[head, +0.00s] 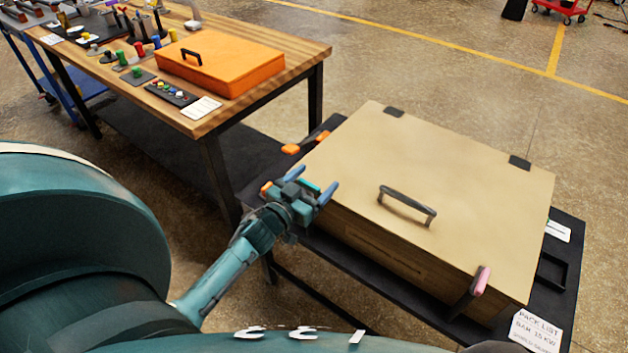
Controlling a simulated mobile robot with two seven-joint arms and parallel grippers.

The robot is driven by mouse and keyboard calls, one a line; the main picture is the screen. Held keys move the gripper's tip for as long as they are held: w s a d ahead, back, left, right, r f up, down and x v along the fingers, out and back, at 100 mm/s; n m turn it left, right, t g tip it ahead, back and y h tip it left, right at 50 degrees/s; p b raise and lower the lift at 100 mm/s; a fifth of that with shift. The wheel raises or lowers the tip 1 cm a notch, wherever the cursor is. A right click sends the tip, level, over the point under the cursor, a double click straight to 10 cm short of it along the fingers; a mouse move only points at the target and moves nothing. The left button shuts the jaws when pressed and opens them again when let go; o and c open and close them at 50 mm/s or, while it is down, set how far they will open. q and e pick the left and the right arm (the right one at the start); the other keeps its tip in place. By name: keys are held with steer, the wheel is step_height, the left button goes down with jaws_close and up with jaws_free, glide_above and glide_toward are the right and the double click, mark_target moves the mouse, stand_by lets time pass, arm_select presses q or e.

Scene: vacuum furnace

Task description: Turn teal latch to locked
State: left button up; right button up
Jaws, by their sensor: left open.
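The furnace is a tan box (350,160) with a closed lid and a dark handle (408,205). My left gripper (317,177) is at the left front corner of the box, with its two blue fingers apart. A small teal piece (309,186), which looks like the teal latch, shows between the fingers; the gripper hides most of it. I cannot tell whether the fingers touch it or which way the latch is turned. A pink-tipped latch (481,281) sits at the right of the box's front. My right gripper is not in view.
The box stands on a black table (568,262) with a pack list card (536,331) at its front right. Orange pieces (291,149) lie left of the box. A wooden bench (309,58) with an orange case (232,72) and several tools stands behind left.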

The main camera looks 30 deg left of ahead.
arm_select(q)
steer(key=shift+w, duration=0.1)
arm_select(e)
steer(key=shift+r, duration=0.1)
arm_select(q)
steer(key=shift+c, duration=0.4)
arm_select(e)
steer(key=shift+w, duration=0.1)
arm_select(q)
steer(key=c, duration=0.9)
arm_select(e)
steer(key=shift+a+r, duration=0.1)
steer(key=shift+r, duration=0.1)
